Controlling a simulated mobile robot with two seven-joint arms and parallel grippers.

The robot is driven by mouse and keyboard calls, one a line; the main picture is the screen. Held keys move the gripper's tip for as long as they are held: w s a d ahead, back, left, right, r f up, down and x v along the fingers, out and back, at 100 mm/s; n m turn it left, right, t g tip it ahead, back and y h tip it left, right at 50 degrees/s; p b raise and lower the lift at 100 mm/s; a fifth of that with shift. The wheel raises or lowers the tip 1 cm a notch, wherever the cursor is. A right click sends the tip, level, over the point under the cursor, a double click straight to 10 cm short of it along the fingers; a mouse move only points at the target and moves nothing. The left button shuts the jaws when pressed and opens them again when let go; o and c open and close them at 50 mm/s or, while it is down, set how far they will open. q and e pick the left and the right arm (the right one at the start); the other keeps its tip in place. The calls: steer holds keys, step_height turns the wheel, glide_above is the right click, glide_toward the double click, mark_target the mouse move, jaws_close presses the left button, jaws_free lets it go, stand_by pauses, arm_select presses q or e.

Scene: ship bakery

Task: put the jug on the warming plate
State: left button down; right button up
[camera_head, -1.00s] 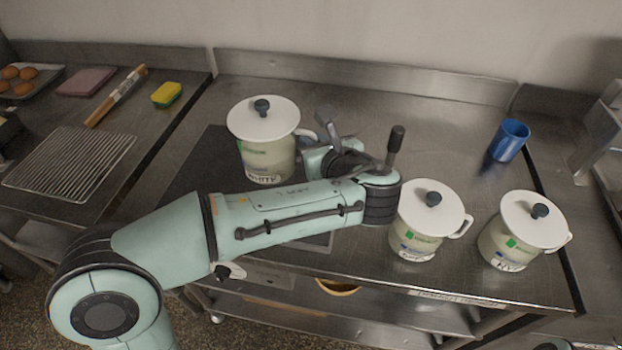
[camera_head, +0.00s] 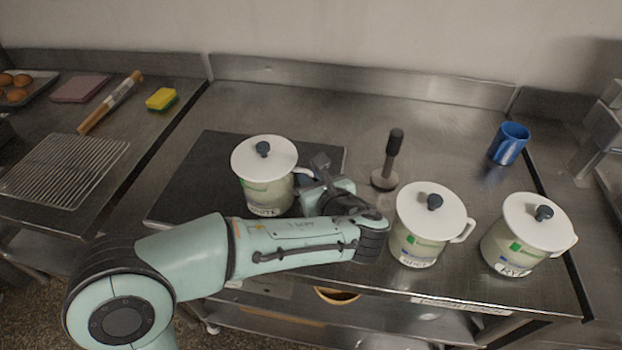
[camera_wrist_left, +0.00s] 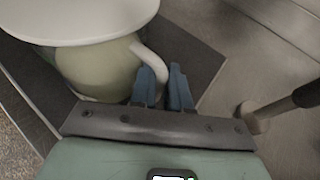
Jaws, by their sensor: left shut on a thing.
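The jug (camera_head: 262,188) is pale green-white with a white lid, a dark knob and a label that seems to read "WHITE". It is upright over the dark, flat warming plate (camera_head: 198,172), within its outline. I cannot tell whether its base touches the plate. My left gripper (camera_head: 312,178) is shut on the jug's handle, at the jug's right side. In the left wrist view, the blue fingers (camera_wrist_left: 162,85) are at the handle, and the jug (camera_wrist_left: 100,68) fills the upper left. My right gripper is not in view.
Two similar lidded jugs, one in the middle (camera_head: 420,240) and one at right (camera_head: 515,250), stand right of my gripper. A dark-handled tool (camera_head: 391,160) stands behind them. A blue cup (camera_head: 508,145) is at back right. A wire rack (camera_head: 65,170) lies at left.

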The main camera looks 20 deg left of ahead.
arm_select(q)
steer(key=c, duration=1.1)
jaws_free()
steer(key=shift+f, duration=0.1)
steer(key=shift+s+d+r, duration=0.1)
steer(key=shift+d+r, duration=0.05)
steer(key=shift+r, duration=0.1)
steer(key=p+v, duration=0.1)
steer(key=v, duration=1)
steer(key=shift+s+d, duration=0.2)
steer(key=shift+s, duration=0.05)
steer(key=shift+r, duration=0.1)
